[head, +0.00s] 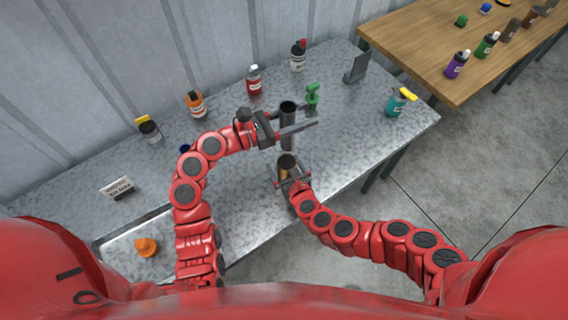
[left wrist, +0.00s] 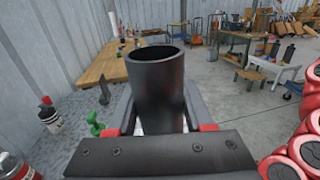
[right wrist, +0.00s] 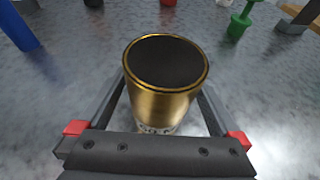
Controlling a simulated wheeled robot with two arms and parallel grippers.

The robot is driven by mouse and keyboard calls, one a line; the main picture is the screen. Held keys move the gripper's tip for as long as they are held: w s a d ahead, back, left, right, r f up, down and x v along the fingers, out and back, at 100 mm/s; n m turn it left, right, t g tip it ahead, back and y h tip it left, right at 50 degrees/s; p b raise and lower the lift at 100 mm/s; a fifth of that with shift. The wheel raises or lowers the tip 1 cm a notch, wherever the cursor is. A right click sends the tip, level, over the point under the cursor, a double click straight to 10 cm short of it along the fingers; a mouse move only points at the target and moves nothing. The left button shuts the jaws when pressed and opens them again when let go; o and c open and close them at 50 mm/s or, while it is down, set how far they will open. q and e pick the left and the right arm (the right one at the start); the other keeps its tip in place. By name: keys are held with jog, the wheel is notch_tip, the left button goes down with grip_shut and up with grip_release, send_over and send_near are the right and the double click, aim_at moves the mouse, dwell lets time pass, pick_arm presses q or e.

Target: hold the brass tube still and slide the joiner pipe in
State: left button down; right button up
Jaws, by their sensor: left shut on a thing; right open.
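The joiner pipe (head: 288,142) is a dark grey, open-ended tube held upright above the metal table. My left gripper (head: 296,129) is shut on it; in the left wrist view the pipe (left wrist: 157,90) rises between the fingers with its rim in sight. The brass tube (head: 284,172) stands nearer to me, apart from the pipe in the picture. In the right wrist view the brass tube (right wrist: 163,95) shows a gold rim and dark inside. My right gripper (head: 288,178) is open, with its fingers on either side of the brass tube. The tube's foot is largely hidden.
A green clamp-like object (head: 312,97) stands close behind the pipe. Several bottles, such as a red one (head: 254,80) and a teal one (head: 397,103), stand along the metal table (head: 345,130). An orange object (head: 146,247) lies front left. A wooden table (head: 420,45) stands at right.

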jog(key=shift+w+a+f, duration=0.1)
jog(key=shift+w+f, duration=0.05)
jog(key=shift+w, duration=0.05)
jog(key=shift+c, duration=0.3)
jog(key=c, duration=1.4)
